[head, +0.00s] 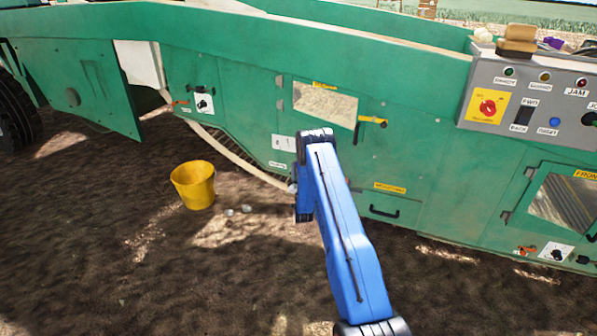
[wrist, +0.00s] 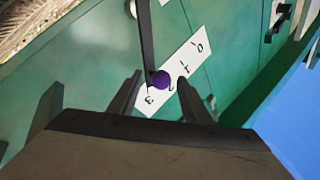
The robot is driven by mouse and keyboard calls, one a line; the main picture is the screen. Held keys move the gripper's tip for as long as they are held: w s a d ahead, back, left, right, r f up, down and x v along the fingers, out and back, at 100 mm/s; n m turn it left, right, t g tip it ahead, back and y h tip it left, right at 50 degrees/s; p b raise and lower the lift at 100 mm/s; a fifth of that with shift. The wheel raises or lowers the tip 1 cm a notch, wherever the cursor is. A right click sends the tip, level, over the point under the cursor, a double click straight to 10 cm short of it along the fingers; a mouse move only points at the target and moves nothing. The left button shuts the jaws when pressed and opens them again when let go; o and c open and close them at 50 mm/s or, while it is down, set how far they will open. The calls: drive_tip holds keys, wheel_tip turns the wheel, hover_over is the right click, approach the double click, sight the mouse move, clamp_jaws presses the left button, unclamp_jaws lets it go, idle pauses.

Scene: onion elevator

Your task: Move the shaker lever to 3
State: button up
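The shaker lever in the wrist view is a dark bar with a round purple knob (wrist: 161,80). Its knob lies over a white scale plate (wrist: 192,52) marked 0 to 3, close to the 2. The 3 is at the plate's lower left end. My gripper (wrist: 159,78) is open, with one finger on each side of the knob in the picture. I cannot tell whether either finger touches it. In the head view my blue arm reaches the green machine's side (head: 235,115), and the lever and fingertips are not clearly visible there.
A yellow bucket (head: 194,185) stands on the soil to the left of my arm. A grey control panel (head: 540,100) is at the upper right. An open green door (head: 103,90) is at left.

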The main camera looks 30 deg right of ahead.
drive_tip(key=v, duration=1.7)
drive_tip(key=shift+s, duration=0.1)
